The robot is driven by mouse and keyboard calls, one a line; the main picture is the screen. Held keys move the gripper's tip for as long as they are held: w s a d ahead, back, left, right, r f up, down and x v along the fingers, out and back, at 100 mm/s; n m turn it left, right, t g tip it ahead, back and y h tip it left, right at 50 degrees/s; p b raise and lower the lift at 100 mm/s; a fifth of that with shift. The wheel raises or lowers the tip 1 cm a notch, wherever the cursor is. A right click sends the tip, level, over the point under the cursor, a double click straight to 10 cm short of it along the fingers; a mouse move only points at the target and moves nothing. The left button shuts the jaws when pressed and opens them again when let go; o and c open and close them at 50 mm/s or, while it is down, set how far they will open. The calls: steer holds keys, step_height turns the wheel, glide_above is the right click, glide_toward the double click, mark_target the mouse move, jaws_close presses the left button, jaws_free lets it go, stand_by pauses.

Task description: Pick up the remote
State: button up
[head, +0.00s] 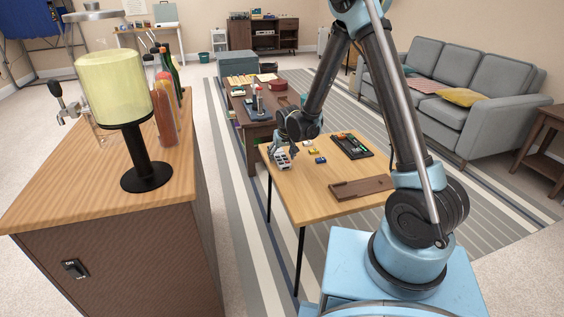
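A small light-grey object with dark button-like spots, which looks like the remote (282,160), is at the far left edge of the light wooden table (310,195). My gripper (287,150) is low at that edge, pointing down, right over and behind the grey object. The fingers are small and partly hidden by the wrist. I cannot tell whether they touch the object or are open or shut.
Small blue and yellow items (320,160) lie right of my gripper. A black tray (367,153) with colourful pieces and a brown wooden tray (347,191) are also on the table. A dark table (262,130) stands behind; a bar counter (95,185) is left.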

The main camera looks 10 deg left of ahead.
steer(key=c, duration=1.1)
